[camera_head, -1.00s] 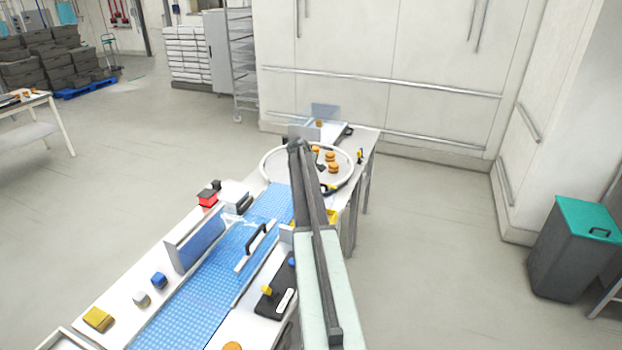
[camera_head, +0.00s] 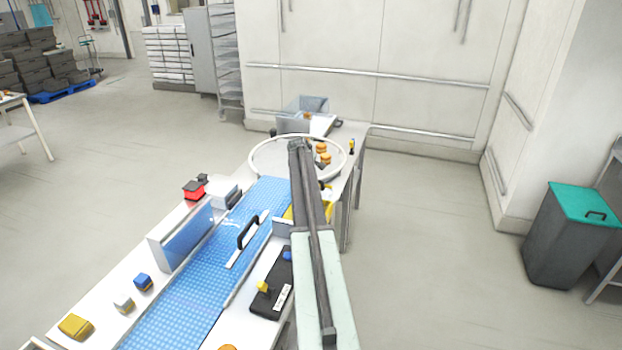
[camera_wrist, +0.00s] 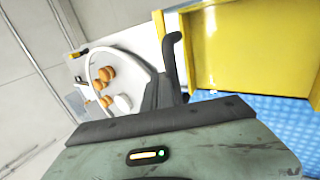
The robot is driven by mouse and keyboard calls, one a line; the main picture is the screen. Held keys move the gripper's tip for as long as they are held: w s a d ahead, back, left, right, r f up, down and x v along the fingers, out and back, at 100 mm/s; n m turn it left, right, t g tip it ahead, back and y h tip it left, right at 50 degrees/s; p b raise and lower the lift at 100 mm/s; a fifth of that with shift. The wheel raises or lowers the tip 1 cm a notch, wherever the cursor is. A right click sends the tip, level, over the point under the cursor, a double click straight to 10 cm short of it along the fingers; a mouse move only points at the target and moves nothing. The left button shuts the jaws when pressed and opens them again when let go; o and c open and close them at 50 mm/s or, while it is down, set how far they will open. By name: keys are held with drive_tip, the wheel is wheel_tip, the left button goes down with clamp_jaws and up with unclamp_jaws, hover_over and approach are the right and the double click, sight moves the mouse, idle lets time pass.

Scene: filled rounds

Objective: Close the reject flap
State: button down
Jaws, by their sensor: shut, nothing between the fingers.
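A narrow white plate (camera_head: 243,250) with a black handle (camera_head: 248,233) stands at the right side of the blue belt (camera_head: 190,300); it looks like the reject flap, but I cannot tell how far open it is. A yellow tray or chute (camera_head: 327,207) shows partly behind my arm. In the wrist view the yellow part (camera_wrist: 245,50) fills the upper right, beside the blue belt (camera_wrist: 285,115). My gripper (camera_wrist: 172,62) is shut and empty, apparently close to the yellow part. In the head view my arm hides the gripper.
A round white table (camera_head: 262,160) with several brown rounds is at the belt's far end. A black control box (camera_head: 270,300) with yellow and blue knobs sits right of the belt. A teal-lidded bin (camera_head: 568,235) stands right. The floor between is clear.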

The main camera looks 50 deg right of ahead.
drive_tip(key=shift+d+f, duration=0.15)
drive_tip(key=shift+f, duration=0.2)
idle(0.3)
